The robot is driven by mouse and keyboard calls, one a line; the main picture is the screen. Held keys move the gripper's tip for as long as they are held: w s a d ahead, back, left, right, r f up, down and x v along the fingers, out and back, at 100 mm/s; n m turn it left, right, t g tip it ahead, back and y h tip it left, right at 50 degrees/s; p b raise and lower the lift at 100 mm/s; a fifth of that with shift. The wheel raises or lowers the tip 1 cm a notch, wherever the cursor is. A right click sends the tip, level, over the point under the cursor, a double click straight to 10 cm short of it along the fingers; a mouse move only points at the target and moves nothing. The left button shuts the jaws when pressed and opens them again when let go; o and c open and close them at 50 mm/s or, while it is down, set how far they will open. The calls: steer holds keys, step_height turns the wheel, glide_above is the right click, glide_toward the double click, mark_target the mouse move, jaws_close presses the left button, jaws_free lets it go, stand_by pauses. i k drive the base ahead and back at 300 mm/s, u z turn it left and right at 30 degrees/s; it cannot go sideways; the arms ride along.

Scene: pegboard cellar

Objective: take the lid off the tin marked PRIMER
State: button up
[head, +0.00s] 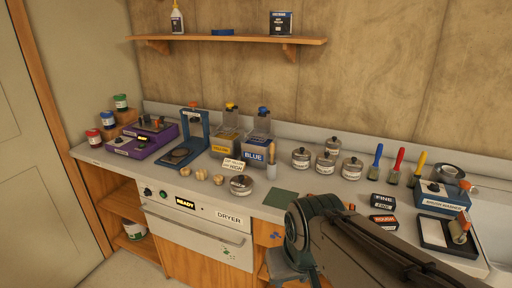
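Several small round metal tins with knobbed lids stand grouped on the counter right of centre: a left one (301,158), a back one (332,147), a front one (325,163) and a right one (351,168). Their lids appear to be on. They have pale labels too small to read, so I cannot tell which is marked PRIMER. Another low round metal container (241,185) stands nearer the front edge, left of them. My arm crosses the lower right foreground, in front of the counter. My gripper's fingers do not show.
A green mat (281,198) lies left of the tins' front. Brushes or tools with blue, red and yellow handles (399,163) stand to their right. Blue (257,150) and yellow (224,143) containers stand left. Dark boxes (383,202) sit near the front edge. A shelf (230,40) hangs above.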

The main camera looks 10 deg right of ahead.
mark_target(302, 154)
steer(key=u, duration=0.2)
steer(key=i, duration=0.7)
steer(key=z, duration=0.75)
steer(key=i, duration=0.55)
steer(key=z, duration=0.6)
